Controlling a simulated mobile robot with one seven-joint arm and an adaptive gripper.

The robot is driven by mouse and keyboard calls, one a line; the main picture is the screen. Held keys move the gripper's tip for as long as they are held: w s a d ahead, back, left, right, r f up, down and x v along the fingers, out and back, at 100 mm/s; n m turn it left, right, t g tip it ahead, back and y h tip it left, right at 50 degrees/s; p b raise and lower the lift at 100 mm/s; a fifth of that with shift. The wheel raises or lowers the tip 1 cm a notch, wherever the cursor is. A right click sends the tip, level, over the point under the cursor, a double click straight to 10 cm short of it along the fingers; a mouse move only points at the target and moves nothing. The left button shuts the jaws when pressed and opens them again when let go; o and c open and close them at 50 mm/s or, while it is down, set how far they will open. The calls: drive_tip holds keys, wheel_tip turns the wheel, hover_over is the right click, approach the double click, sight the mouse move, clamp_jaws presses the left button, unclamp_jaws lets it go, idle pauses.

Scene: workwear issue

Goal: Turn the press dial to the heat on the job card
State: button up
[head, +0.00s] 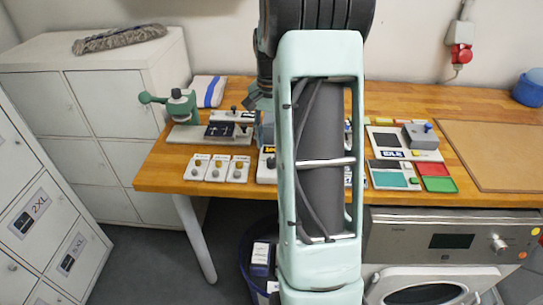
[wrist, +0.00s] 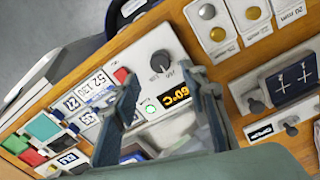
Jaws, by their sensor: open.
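The press dial (wrist: 160,63) is a dark round knob on a white panel in the wrist view, with small print beside it. Below it, an amber display (wrist: 176,97) reads about 60°C; its left end may be hidden by a finger. A green light (wrist: 150,109) is lit beside it. A white card (wrist: 92,88) left of the panel shows "52" and "130" in blue; I cannot tell for sure that it is the job card. My gripper (wrist: 160,77) is open and empty, its fingers either side of the panel's middle, apart from the dial. In the head view my arm hides the dial.
A red button (wrist: 121,74) sits beside the dial. Button sample cards (head: 197,167) and a green hand press (head: 180,105) stand left on the wooden bench (head: 155,180). Coloured trays (head: 434,168) lie right. A brown board (head: 495,150) leaves clear space further right.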

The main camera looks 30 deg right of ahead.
wheel_tip(320, 180, down, 6)
drive_tip(key=shift+c, duration=0.4)
clamp_jaws()
